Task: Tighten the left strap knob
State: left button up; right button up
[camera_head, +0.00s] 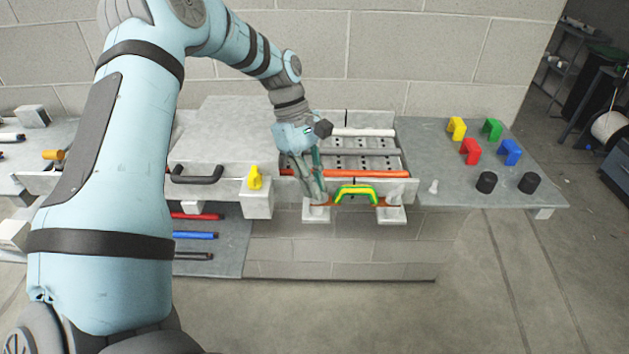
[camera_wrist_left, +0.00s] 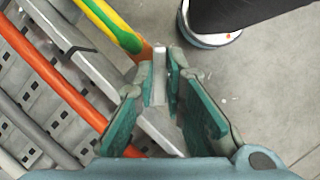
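In the head view, my left gripper (camera_head: 316,198) points down at the left end of the orange strap (camera_head: 334,205), above the left bracket (camera_head: 316,216). It largely hides the left strap knob there. In the left wrist view, the fingers of my left gripper (camera_wrist_left: 161,80) stand close on both sides of the pale, thin knob (camera_wrist_left: 160,72) and appear closed on it. The right strap knob (camera_head: 395,199) stands free on the right bracket (camera_head: 392,216). A green and yellow handle (camera_head: 355,189) arches between the two brackets. My right gripper is out of view.
A tray with an orange rod (camera_head: 365,173), a grey rod (camera_head: 360,152) and a white rod (camera_head: 362,132) lies behind the brackets. A yellow knob (camera_head: 254,178) on a pale block stands left. Coloured blocks (camera_head: 470,151) and black cylinders (camera_head: 487,182) sit right.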

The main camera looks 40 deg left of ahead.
pick_arm(q)
jog(key=o, duration=0.4)
jog(key=shift+r, duration=0.1)
jog(key=v, duration=1.2)
